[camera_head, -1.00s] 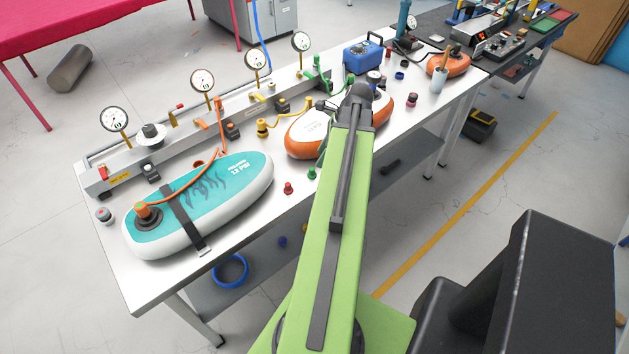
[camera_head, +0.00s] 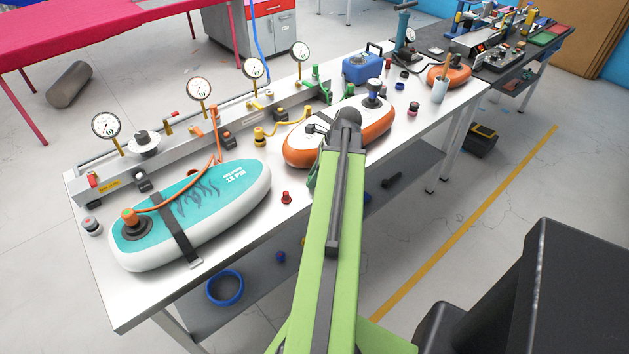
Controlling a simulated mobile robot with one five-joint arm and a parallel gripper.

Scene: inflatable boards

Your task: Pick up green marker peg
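My green arm reaches over the workbench (camera_head: 225,235), and its dark elbow joint stands in front of the orange-and-white board. My gripper is hidden behind my own arm, so its fingers and anything between them do not show. A narrow dark green shape shows at the left edge of my arm, near the bench's front edge. I cannot tell whether it is the green marker peg or part of my arm. A red peg (camera_head: 286,198) stands to its left, clear of my arm.
A teal board (camera_head: 225,190) with a black strap lies at the left. The orange-and-white board (camera_head: 300,150) lies behind my arm. Pressure gauges (camera_head: 199,89) line the back rail. A blue case (camera_head: 362,68) and a cup (camera_head: 440,90) stand farther right. A lower shelf (camera_head: 205,312) runs underneath.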

